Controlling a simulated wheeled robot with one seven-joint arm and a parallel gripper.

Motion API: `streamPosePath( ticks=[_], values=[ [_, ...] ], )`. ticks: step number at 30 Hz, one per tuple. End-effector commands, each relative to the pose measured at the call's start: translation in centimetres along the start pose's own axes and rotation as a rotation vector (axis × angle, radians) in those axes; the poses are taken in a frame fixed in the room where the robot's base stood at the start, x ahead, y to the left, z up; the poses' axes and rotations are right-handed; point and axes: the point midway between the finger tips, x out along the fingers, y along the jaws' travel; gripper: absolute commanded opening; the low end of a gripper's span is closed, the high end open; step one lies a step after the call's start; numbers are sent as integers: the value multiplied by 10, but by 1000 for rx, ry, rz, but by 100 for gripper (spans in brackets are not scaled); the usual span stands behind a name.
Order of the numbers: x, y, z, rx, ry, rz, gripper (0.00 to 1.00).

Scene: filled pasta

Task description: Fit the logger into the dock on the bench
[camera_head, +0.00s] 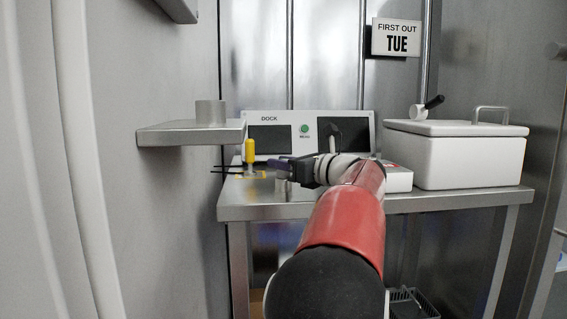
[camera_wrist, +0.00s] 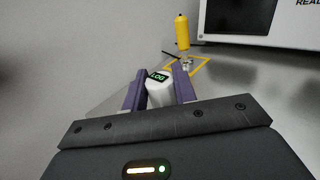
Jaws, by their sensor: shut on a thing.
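The logger (camera_wrist: 160,97) is a small white body with a dark display reading LOG in green. My gripper (camera_wrist: 158,84) has its purple fingers on either side of it and is shut on it. In the head view my gripper (camera_head: 280,163) is over the left part of the bench, in front of the dock, and I cannot clearly make out the logger there. The dock (camera_head: 279,117) is a white panel labelled DOCK, with dark windows and a green light, at the back of the bench (camera_head: 450,199). Part of it shows in the wrist view (camera_wrist: 201,22), ahead and right of the logger.
A yellow-topped upright piece (camera_head: 250,151) stands by yellow floor markings on the bench, close left of my gripper; it also shows in the wrist view (camera_wrist: 182,33). A wall shelf (camera_head: 180,133) juts out at left. A white lidded box (camera_head: 455,160) stands at right.

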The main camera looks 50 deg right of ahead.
Motion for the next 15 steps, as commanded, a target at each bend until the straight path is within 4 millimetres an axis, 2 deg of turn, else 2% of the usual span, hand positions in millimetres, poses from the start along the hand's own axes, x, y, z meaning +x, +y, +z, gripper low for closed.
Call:
streamPosePath(
  ticks=[15],
  values=[
    [0, 0, -8, 7, 12, 3, 5]
  ],
)
